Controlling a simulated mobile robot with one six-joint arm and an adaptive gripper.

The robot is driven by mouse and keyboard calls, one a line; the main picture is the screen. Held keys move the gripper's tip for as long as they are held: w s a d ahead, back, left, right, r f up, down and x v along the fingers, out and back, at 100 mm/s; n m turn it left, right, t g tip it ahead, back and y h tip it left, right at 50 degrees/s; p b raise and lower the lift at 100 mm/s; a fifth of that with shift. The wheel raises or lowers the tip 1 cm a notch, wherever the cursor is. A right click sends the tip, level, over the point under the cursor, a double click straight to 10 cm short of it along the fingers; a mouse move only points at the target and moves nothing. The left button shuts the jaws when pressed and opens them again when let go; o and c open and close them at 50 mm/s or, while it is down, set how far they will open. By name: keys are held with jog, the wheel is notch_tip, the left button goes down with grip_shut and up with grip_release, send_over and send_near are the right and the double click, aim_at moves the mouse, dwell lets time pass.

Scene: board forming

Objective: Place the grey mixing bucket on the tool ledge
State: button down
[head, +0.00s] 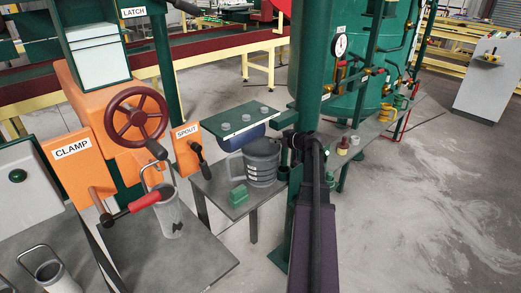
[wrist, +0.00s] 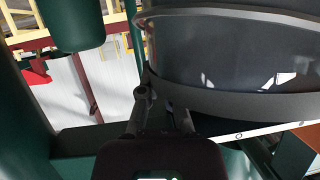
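The grey mixing bucket (head: 262,163) is upright at the centre of the head view, with its handle at the left. It is over the small grey ledge (head: 223,204); I cannot tell whether its base rests there. My gripper (head: 291,141) is at the bucket's right upper side. In the wrist view the bucket (wrist: 225,55) fills the upper right. My gripper (wrist: 158,98) has its fingers close together at the bucket's edge and appears shut on it. The right fingertip is partly hidden by the bucket.
A green plate (head: 237,118) with several knobs is just behind. A green post (head: 308,70) stands close to my arm. The orange spout panel (head: 187,148) and a grey can (head: 168,212) are left.

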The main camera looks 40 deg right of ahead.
jog(key=shift+b+x, duration=0.5)
jog(key=shift+x, duration=1.4)
jog(key=shift+f, duration=0.1)
jog(key=shift+s+f+b+x, duration=0.15)
jog(key=shift+b+x, duration=0.35)
jog(key=shift+x, duration=0.25)
jog(key=shift+f+b+x, duration=0.2)
jog(key=shift+b+x, duration=0.25)
jog(key=shift+x, duration=0.35)
jog(key=shift+s+f+b+x, duration=0.15)
jog(key=shift+b+x, duration=0.35)
jog(key=shift+x, duration=0.25)
jog(key=shift+w, duration=0.1)
jog(key=c, duration=0.8)
grip_release()
jog(key=p, duration=0.5)
send_near(266, 144)
jog(key=shift+w+f, duration=0.15)
jog(key=shift+w, duration=0.25)
